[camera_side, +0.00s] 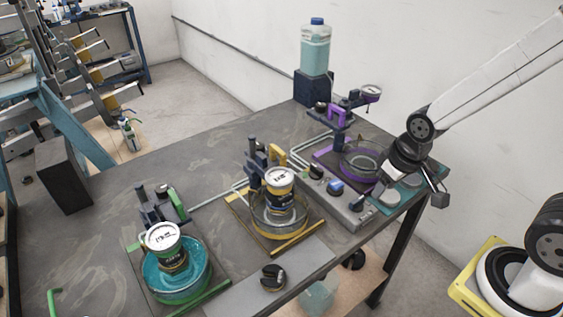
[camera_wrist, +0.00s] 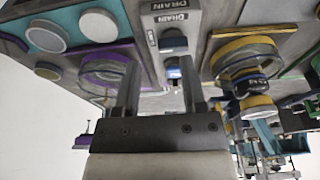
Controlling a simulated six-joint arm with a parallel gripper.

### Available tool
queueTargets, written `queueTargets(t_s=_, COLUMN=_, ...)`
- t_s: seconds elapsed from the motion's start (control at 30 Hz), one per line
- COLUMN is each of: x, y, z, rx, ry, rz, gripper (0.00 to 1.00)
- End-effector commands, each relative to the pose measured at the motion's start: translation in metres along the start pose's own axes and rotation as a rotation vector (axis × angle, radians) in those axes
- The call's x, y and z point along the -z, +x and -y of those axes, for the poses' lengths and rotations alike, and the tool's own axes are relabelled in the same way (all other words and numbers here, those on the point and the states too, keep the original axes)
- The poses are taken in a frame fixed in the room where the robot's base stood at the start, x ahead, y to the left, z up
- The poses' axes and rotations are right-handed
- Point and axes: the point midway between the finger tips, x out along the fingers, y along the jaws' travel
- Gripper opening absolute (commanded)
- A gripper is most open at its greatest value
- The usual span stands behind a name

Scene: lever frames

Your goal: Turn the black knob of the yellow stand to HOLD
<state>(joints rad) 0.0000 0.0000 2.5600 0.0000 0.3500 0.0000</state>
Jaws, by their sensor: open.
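The yellow stand (camera_side: 270,215) sits mid-table, holding a black-and-yellow can with a white gauge-like top; it shows at right in the wrist view (camera_wrist: 245,62). A grey panel (camera_side: 340,208) to its right carries black knobs, one at the near end (camera_side: 355,205) and one at the far end (camera_side: 316,172), with a blue knob (camera_side: 335,187) between. In the wrist view a black knob (camera_wrist: 173,43) lies beside DRAIN labels. No HOLD mark is readable; I cannot tell which black knob belongs to the yellow stand.
A purple stand (camera_side: 360,160) is right of the panel, close to my gripper. A green stand (camera_side: 180,280) is at left. A liquid jug (camera_side: 316,50) stands at the back. The table's left part is fairly clear.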

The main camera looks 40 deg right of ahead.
Motion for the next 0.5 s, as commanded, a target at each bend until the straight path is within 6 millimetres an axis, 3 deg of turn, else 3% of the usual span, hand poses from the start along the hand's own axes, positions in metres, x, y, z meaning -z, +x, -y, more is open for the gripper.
queueTargets(t_s=0.5, x=0.0090, y=-0.0003, z=0.0014, rx=0.001, ry=-0.030, rz=0.003, gripper=0.57)
